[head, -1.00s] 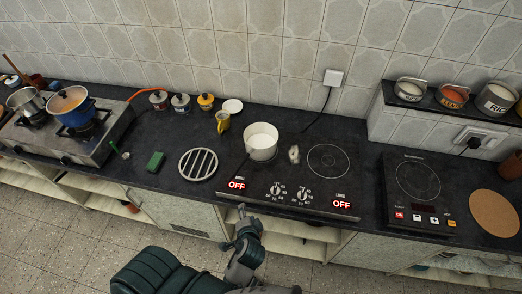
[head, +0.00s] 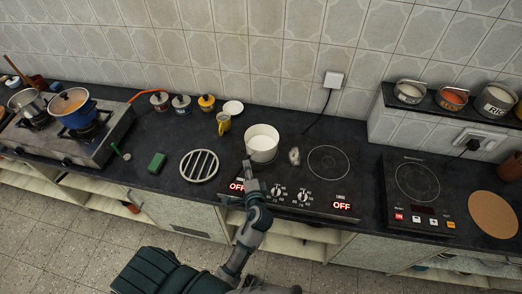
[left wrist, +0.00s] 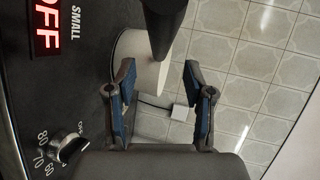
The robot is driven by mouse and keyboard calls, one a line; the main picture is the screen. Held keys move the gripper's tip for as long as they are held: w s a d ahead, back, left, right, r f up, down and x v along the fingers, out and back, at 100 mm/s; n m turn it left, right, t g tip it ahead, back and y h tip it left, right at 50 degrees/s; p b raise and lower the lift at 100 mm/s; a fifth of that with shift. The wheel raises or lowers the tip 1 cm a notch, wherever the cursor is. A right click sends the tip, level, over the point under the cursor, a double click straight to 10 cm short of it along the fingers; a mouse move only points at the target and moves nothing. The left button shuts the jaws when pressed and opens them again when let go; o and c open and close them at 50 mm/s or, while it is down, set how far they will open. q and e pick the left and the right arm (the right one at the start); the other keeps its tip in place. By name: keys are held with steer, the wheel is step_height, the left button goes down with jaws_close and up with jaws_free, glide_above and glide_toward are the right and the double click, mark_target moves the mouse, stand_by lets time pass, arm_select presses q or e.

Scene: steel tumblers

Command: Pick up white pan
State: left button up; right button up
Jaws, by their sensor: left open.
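The white pan (head: 262,137) stands on the left burner of the black double cooktop. In the left wrist view its white side (left wrist: 128,48) shows, with a dark handle (left wrist: 163,28) pointing toward the gripper. My left gripper (head: 251,174) is just in front of the pan, over the cooktop's front part. In the left wrist view the left gripper (left wrist: 158,80) is open and empty, with the handle's end lined up between its fingers, near the tips. Whether it touches the handle I cannot tell. My right gripper is not in view.
A stone-like object (head: 294,156) lies right of the pan. A round grate (head: 199,166), a yellow mug (head: 223,123) and a green sponge (head: 157,163) are to the left. A single cooktop (head: 418,190) is at the right. The tiled wall rises behind the counter.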

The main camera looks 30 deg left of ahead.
arm_select(q)
steer(key=x, duration=0.5)
steer(key=shift+a+f, duration=0.1)
steer(key=shift+a, duration=0.15)
steer(key=shift+w+a+f, duration=0.15)
steer(key=shift+w, duration=0.1)
steer(key=shift+s+d, duration=0.1)
steer(key=shift+d, duration=0.1)
jaws_close()
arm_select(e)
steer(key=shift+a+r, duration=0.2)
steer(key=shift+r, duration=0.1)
